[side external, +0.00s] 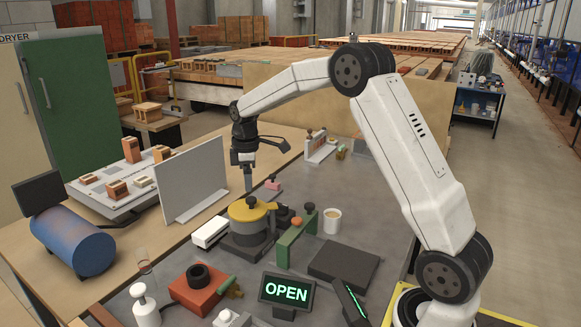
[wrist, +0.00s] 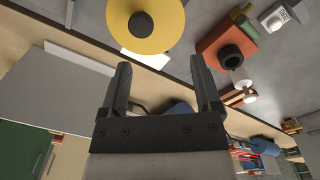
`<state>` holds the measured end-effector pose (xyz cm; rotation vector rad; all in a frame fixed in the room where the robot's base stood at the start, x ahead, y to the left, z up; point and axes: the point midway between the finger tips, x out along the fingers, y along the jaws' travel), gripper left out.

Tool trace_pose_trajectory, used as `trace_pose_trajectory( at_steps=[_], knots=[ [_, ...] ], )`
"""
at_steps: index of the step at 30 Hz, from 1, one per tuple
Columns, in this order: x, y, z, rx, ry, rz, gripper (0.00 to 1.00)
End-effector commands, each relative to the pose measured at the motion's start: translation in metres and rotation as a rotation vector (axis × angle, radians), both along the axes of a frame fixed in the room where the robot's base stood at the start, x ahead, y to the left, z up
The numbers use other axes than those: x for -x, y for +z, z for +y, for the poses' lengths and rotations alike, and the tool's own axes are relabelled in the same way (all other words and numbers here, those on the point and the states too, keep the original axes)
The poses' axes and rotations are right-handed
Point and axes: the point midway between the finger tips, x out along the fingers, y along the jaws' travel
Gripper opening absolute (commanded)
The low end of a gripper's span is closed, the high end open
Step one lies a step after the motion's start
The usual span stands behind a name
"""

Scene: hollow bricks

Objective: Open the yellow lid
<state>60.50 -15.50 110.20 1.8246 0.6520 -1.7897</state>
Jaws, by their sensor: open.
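The yellow lid (side external: 262,211) sits flat on a dark round pot (side external: 250,228) in the middle of the table. A dark knob (side external: 251,201) stands at its centre. In the side view my gripper (side external: 248,188) points down close above the lid and knob. In the wrist view the yellow lid (wrist: 168,36) and its knob (wrist: 141,24) lie at the top, beyond the fingertips. My gripper (wrist: 160,62) is open there, with nothing between its fingers. The exact gap to the knob is hard to tell in the side view.
A grey upright panel (side external: 191,180) stands left of the pot. A green bar (side external: 297,238) with an orange knob and a white cup (side external: 332,221) are close on the right. A red block (side external: 197,290) and a lit "OPEN" sign (side external: 286,291) stand in front.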

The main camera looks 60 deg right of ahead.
Motion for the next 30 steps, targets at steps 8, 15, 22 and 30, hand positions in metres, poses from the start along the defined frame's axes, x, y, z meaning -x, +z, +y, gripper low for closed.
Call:
trace_pose_trajectory(
  at_steps=[8, 15, 22, 30],
  knots=[
    [-0.012, 0.005, -0.022, -0.006, 0.077, 0.021, 0.81],
    [-0.012, 0.005, -0.023, -0.006, 0.081, 0.023, 0.81],
    [-0.012, -0.008, -0.023, -0.007, 0.08, 0.024, 0.81],
    [-0.012, -0.04, -0.022, -0.007, 0.08, 0.025, 0.81]
  ],
)
